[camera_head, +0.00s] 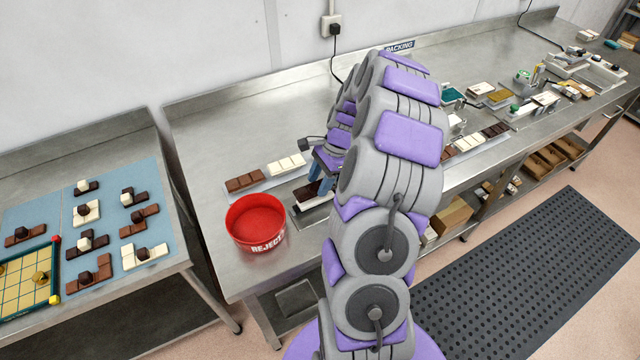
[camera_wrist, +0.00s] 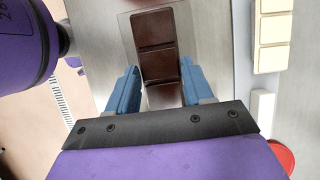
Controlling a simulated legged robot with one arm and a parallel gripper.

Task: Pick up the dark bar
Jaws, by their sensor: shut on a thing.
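The dark bar (camera_wrist: 157,32) is a row of dark brown chocolate squares. In the wrist view it lies lengthwise between the two blue fingers of my gripper (camera_wrist: 160,84). Its near end is hidden by the gripper's black front plate. My gripper is shut on the bar. In the head view my gripper (camera_head: 319,178) is low over the steel bench, right of the red bin, and the dark bar (camera_head: 305,191) shows only in part beside it. I cannot tell whether the bar is clear of the surface beneath it.
The red reject bin (camera_head: 256,244) stands at left on the bench (camera_head: 215,130). A milk bar (camera_head: 245,181) and a white bar (camera_head: 286,165) lie on a pale strip behind my gripper. More bars lie right of my arm. A side table (camera_head: 105,205) at left holds several chocolate pieces.

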